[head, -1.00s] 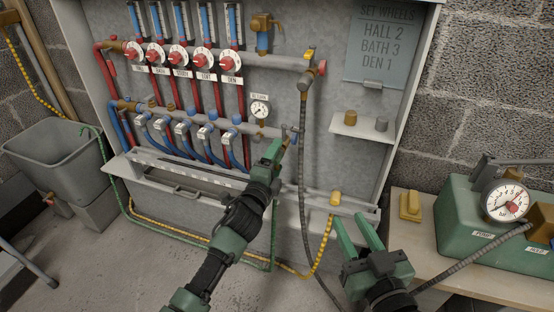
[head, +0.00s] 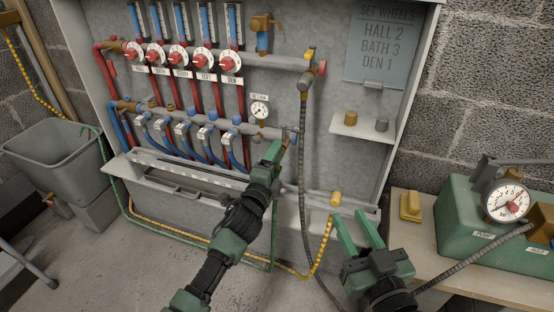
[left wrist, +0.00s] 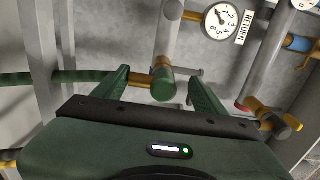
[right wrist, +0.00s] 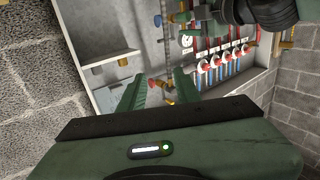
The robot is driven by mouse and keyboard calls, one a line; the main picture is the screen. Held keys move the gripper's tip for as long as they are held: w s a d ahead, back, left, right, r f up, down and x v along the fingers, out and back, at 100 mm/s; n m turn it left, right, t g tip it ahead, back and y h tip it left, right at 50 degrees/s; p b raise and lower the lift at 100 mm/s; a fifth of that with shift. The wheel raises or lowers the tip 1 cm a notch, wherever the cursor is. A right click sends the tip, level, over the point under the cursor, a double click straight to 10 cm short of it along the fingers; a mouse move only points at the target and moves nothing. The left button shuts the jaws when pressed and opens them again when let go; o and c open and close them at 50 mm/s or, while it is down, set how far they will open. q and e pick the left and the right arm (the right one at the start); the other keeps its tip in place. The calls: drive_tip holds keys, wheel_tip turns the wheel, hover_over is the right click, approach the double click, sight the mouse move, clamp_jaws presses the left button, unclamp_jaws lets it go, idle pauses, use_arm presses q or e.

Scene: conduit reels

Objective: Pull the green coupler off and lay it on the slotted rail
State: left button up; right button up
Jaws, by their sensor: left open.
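The green coupler (left wrist: 162,85) shows in the left wrist view, on a brass fitting at the end of a grey pipe, with the green hose (left wrist: 70,77) running to it from the left. My left gripper (left wrist: 163,88) is open, one finger on each side of the coupler with a gap on both sides. In the head view my left gripper (head: 276,150) hides the coupler. The slotted rail (head: 215,178) runs along the front of the panel below the lower manifold. My right gripper (head: 357,222) is open and empty, right of the rail's right part; its fingers also show in the right wrist view (right wrist: 160,88).
A yellow coupler (head: 336,198) sits on the right part of the rail. A grey braided hose (head: 303,150) hangs down just right of my left gripper. A green pump (head: 490,225) with a gauge stands on a bench at right. A grey bin (head: 55,160) stands at left.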

drive_tip(key=shift+f, duration=0.1)
idle(0.3)
drive_tip(key=shift+d+f+g, duration=0.1)
drive_tip(key=shift+f+g, duration=0.2)
drive_tip(key=shift+f, duration=0.15)
